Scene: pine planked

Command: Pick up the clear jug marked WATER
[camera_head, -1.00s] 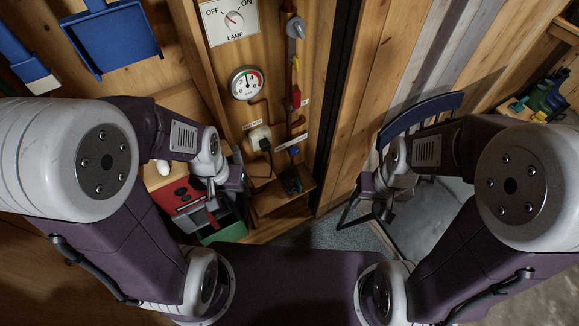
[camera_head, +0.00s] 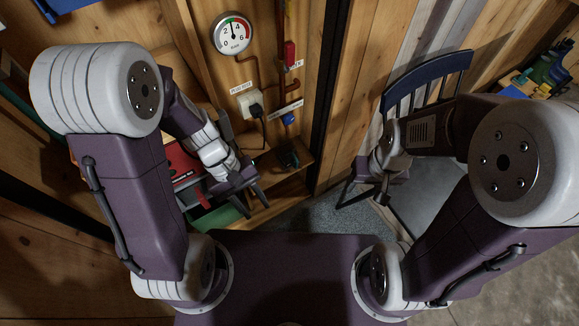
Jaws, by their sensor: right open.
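I see no clear jug marked WATER in the head view. My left gripper (camera_head: 250,204) points down in front of the wooden wall, beside the red box and over the shelf area. Its two dark fingers stand apart and I see nothing between them. My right gripper (camera_head: 362,200) hangs in front of the blue chair, open and empty. My own arms hide part of the left side and the right side.
A pressure gauge (camera_head: 232,33), a plugged-in socket (camera_head: 249,101) and pipes are on the wall. A red box (camera_head: 182,163) and a green bin (camera_head: 222,217) are at left. A blue-backed chair (camera_head: 428,80) stands at right. Grey floor (camera_head: 310,215) shows between the grippers.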

